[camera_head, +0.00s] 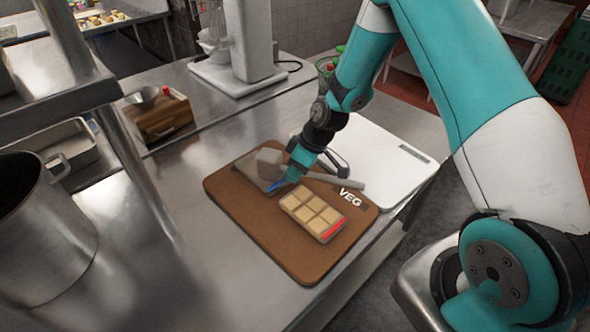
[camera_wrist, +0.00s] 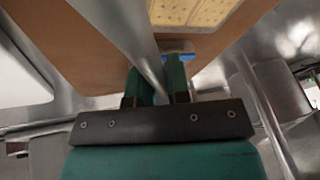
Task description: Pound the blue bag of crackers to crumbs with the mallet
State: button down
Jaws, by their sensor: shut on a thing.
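My gripper (camera_head: 290,180) is shut on the mallet's grey handle (camera_head: 338,179), close to the head. The handle also runs between the fingers (camera_wrist: 160,90) in the wrist view. The block-shaped mallet head (camera_head: 269,164) is at the back left of the brown board (camera_head: 290,255). A blue strip (camera_head: 275,187), apparently the end of the blue bag, shows beside the fingertips, and also in the wrist view (camera_wrist: 180,57). The rest of that bag is mostly hidden or unclear, so I cannot tell its contents or whether the mallet touches it. A bag of square crackers with a red strip (camera_head: 333,230) lies in front.
A white board (camera_head: 385,150) lies to the right of the brown board. A large steel pot (camera_head: 40,235) and a metal post (camera_head: 138,170) stand at the left. A white mixer (camera_head: 250,50) and a wooden box (camera_head: 160,115) are behind. Bare steel counter lies left of the board.

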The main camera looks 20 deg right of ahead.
jog(key=shift+r, duration=0.15)
notch_tip(320, 180, up, 6)
jog(key=p, duration=0.4)
jog(key=shift+r, duration=0.1)
